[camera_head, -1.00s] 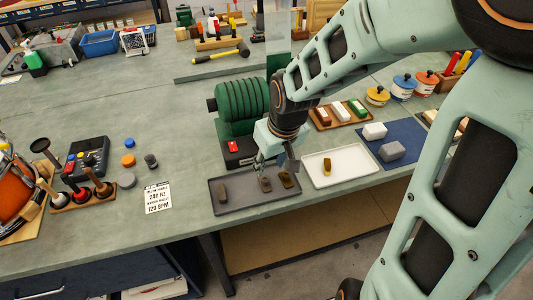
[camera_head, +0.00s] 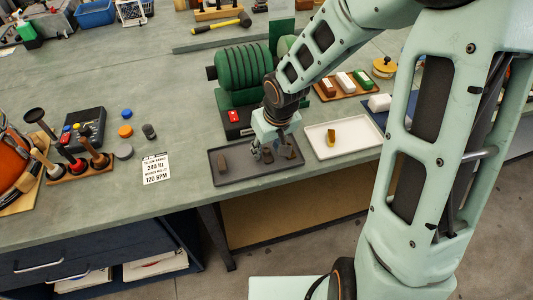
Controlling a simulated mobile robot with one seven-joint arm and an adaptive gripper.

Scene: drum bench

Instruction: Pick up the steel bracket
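A dark grey tray (camera_head: 240,177) lies near the bench's front edge. It holds small dark metal pieces: one at the left (camera_head: 223,164) stands clear, and others are at the right (camera_head: 292,153), partly behind my gripper. I cannot tell by look which one is the steel bracket. My gripper (camera_head: 263,157) points down into the middle-right of this tray, with its fingertips at the height of the pieces. The fingers and a dark piece between or beside them blur together, so whether they hold it cannot be made out.
A white tray (camera_head: 350,147) with a brass-coloured piece (camera_head: 331,137) lies just right. A green ribbed machine (camera_head: 241,77) with a red switch stands close behind. A printed card (camera_head: 156,168) and several round pieces lie left.

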